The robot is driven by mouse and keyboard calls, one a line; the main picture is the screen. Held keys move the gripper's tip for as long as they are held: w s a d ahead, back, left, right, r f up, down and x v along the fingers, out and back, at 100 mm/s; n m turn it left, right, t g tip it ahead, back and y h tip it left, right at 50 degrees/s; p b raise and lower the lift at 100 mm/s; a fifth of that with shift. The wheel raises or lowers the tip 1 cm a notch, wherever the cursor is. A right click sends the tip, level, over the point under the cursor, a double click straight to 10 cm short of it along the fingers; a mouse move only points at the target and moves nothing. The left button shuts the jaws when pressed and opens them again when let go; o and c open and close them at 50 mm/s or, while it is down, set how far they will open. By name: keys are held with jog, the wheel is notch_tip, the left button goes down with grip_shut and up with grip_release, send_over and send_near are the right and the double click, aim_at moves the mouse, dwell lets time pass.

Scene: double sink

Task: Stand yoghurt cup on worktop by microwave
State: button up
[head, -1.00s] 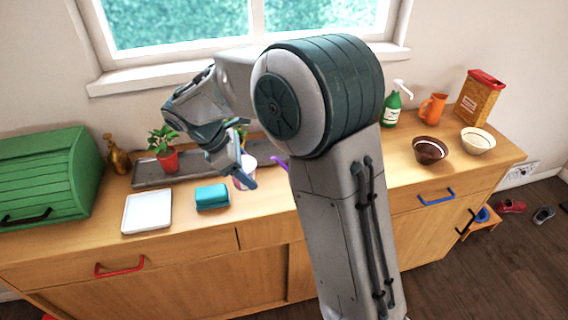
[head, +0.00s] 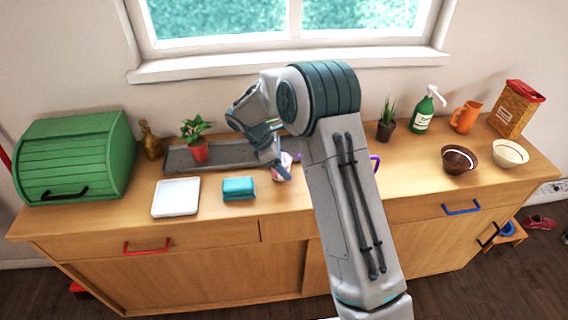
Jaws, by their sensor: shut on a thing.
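The yoghurt cup (head: 286,160), white and pinkish, shows partly between the fingers of my gripper (head: 276,166). My gripper is shut on it, over the front part of the worktop (head: 240,213), right of the teal block. The fingers hide much of the cup, and I cannot tell whether its base touches the wood. No microwave is in view.
A green roll-top bin (head: 75,155), a white square plate (head: 176,197), a teal block (head: 239,187) and a dark tray (head: 235,154) with a potted plant (head: 199,150) are on the left. Bowls (head: 459,159) and a green bottle (head: 422,115) are on the right. My arm hides some purple thing.

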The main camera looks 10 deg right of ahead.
jog(key=shift+f, duration=0.3)
jog(key=shift+f, duration=0.1)
jog(key=o, duration=0.6)
jog(key=shift+f, duration=0.1)
jog(key=shift+o, duration=1)
